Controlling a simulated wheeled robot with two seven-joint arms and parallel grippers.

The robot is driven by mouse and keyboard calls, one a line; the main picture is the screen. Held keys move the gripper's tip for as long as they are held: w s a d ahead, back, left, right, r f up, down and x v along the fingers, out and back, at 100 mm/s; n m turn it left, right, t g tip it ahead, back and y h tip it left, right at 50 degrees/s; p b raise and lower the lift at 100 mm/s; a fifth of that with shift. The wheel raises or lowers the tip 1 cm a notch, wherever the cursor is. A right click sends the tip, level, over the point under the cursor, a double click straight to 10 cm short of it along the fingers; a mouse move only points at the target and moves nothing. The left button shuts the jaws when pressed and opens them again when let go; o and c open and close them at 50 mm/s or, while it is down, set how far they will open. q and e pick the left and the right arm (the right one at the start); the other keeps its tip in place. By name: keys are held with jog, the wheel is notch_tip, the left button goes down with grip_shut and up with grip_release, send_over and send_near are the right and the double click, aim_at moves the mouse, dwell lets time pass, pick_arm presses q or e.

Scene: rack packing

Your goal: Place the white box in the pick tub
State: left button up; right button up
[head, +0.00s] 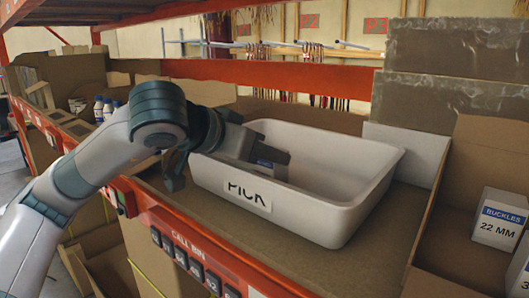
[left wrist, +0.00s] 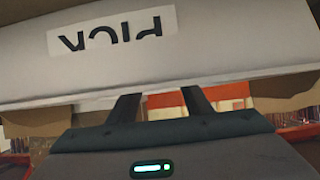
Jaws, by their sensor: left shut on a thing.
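The white pick tub (head: 330,212), labelled PICK, stands on the shelf in the middle of the head view. In the left wrist view the outer wall of the tub (left wrist: 160,70) shows with its label upside down. My left gripper (head: 270,165) reaches over the tub's left side, with its fingers inside the tub. In the left wrist view the fingertips (left wrist: 163,96) are hidden behind the tub wall. My right gripper is in neither view.
A white box reading BUCKLES 22 MM (head: 499,218) stands in a cardboard bin at the right, with part of another box (head: 519,272) nearby. Several small bottles (head: 103,108) stand at the left. An orange shelf beam (head: 205,262) runs along the front.

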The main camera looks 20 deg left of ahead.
pick_arm(q)
jog(key=o, duration=1.2)
jog(key=shift+f, duration=0.1)
jog(key=shift+r, duration=0.2)
jog(key=shift+b+v, duration=1.7)
jog(key=shift+v, duration=4.3)
jog(key=shift+f, duration=0.1)
